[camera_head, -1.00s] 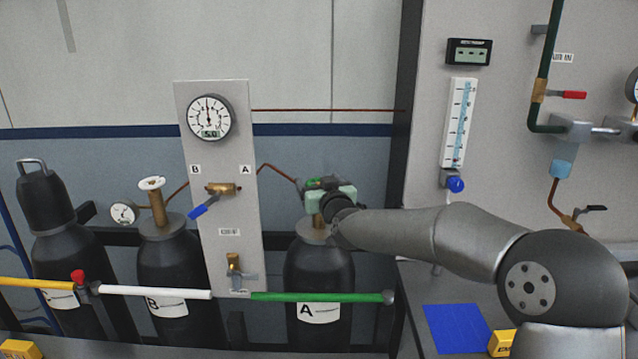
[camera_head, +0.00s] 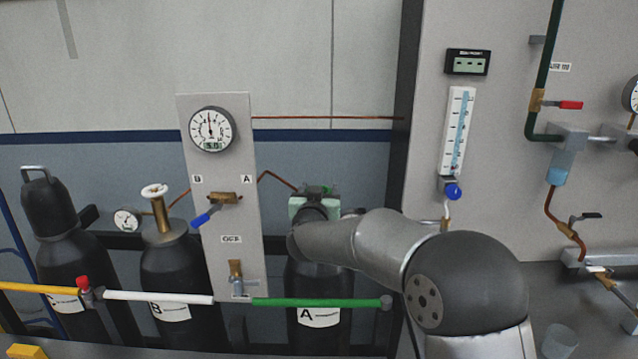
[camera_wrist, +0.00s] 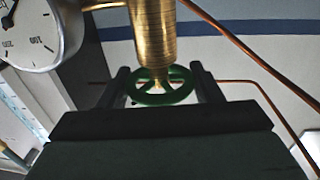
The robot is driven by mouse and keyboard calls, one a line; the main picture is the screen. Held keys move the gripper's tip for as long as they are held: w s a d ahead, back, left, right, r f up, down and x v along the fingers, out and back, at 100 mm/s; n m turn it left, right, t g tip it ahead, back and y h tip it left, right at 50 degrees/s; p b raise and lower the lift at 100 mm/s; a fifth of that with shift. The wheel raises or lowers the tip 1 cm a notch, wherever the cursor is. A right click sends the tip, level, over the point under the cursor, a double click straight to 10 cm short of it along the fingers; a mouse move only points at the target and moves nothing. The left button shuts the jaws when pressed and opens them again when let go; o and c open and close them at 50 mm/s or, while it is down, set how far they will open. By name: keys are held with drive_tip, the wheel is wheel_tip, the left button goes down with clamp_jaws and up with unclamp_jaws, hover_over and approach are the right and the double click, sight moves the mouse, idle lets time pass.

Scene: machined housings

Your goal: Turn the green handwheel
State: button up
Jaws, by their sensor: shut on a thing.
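The green handwheel (camera_wrist: 162,92) shows in the wrist view, a spoked ring around the end of a brass valve body (camera_wrist: 153,40). The dark fingers of my gripper (camera_wrist: 160,88) stand on either side of the handwheel and are shut on its rim. In the head view my gripper (camera_head: 314,205) is at the top of cylinder A (camera_head: 318,318). My arm hides the cylinder's neck there. Only a small bit of green shows above the gripper, so the wheel is mostly hidden in that view.
A panel with a round gauge (camera_head: 211,129) and a blue-handled valve (camera_head: 205,217) stands left of my gripper. Cylinder B (camera_head: 180,270) has a white handwheel (camera_head: 154,190). A green bar (camera_head: 315,302) crosses in front of cylinder A. A gauge (camera_wrist: 40,30) sits close in the wrist view.

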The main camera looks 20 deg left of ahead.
drive_tip(key=m+h+p, duration=0.1)
drive_tip(key=h, duration=0.1)
drive_tip(key=m+h+p, duration=0.1)
drive_tip(key=h, duration=0.1)
drive_tip(key=m+h+p, duration=0.1)
drive_tip(key=p, duration=0.1)
drive_tip(key=shift+a+r+m+h, duration=0.1)
drive_tip(key=shift+r+m+h, duration=0.2)
drive_tip(key=shift+h, duration=0.1)
drive_tip(key=shift+f+m+g+h+p, duration=0.15)
drive_tip(key=shift+m+g+h+p, duration=0.15)
drive_tip(key=shift+m+h+p, duration=0.9)
drive_tip(key=shift+f+m+g+h+p, duration=0.1)
drive_tip(key=shift+m+g+h+p, duration=0.25)
drive_tip(key=shift+m+h, duration=0.9)
drive_tip(key=shift+g+h, duration=0.25)
drive_tip(key=shift+h, duration=0.6)
drive_tip(key=shift+n, duration=0.25)
drive_tip(key=o, duration=1)
